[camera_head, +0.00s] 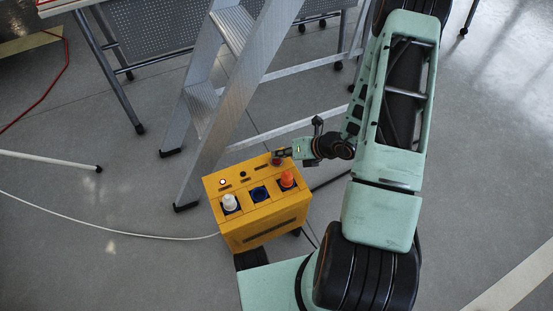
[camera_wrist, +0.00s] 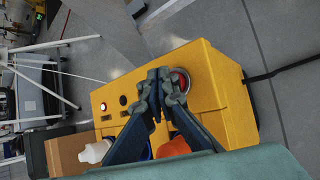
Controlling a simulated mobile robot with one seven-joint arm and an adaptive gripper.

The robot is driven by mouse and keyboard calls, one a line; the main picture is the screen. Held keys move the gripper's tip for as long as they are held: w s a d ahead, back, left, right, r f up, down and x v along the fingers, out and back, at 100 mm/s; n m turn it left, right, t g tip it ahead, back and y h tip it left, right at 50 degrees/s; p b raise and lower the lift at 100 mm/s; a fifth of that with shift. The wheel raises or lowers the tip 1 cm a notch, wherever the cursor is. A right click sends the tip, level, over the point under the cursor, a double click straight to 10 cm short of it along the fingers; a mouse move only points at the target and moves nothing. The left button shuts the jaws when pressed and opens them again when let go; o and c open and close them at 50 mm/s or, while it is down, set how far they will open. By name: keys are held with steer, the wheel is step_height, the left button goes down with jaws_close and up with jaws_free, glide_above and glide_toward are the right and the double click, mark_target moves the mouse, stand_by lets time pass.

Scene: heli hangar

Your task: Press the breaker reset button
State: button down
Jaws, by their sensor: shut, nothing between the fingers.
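A yellow breaker box (camera_head: 262,222) stands on the floor; it also shows in the wrist view (camera_wrist: 225,85). Its back row holds a lit red lamp (camera_head: 222,182), a small black round control (camera_head: 243,174) and a red round button (camera_head: 276,161). In the wrist view the red button (camera_wrist: 184,76) sits in a pale ring, partly hidden by my fingertips. My gripper (camera_head: 279,154) is shut and empty, its tips right at this button; the tips also show in the wrist view (camera_wrist: 160,80). I cannot tell whether they touch it.
A white plug (camera_head: 229,202), a blue socket (camera_head: 259,194) and an orange plug (camera_head: 287,179) line the box's front row. A metal stepladder (camera_head: 215,105) stands close behind. A pale cable (camera_head: 120,232) runs left along the floor. Open floor lies at the left.

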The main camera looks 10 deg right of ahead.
mark_target(279, 160)
steer(key=shift+f+b, duration=0.4)
steer(key=shift+f, duration=0.05)
stand_by(0.4)
steer(key=shift+r, duration=0.1)
steer(key=shift+r+p, duration=0.65)
steer(key=shift+r, duration=0.15)
step_height(279, 160, up, 5)
steer(key=p, duration=0.4)
stand_by(0.9)
